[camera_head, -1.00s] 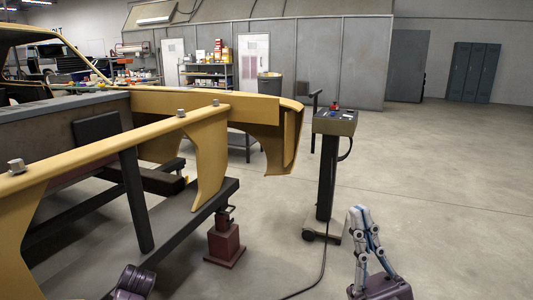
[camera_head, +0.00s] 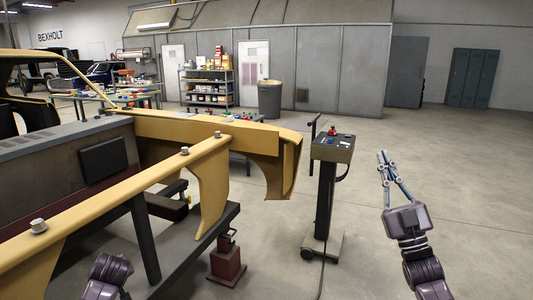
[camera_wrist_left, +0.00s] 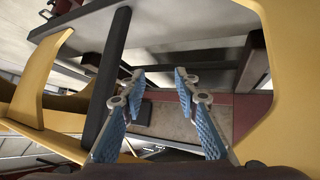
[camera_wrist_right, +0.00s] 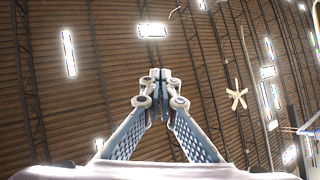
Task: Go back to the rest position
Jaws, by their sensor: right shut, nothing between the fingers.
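My right gripper (camera_head: 382,154) is raised over open floor at the right in the head view, fingers pointing up. In the right wrist view its fingertips (camera_wrist_right: 160,76) meet, with nothing between them, against the ceiling. My left arm shows only as a purple link at the bottom of the head view, its fingers out of that picture. In the left wrist view my left gripper (camera_wrist_left: 158,78) has its fingers apart and empty, facing the frame's underside and a dark post (camera_wrist_left: 108,75).
A yellow vehicle shell (camera_head: 215,132) on a dark frame fills the left. A control pedestal (camera_head: 327,190) stands between it and my right arm. A red jack (camera_head: 226,265) is under the frame. A bin (camera_head: 269,100) and shelves (camera_head: 207,88) stand behind. The right floor is clear.

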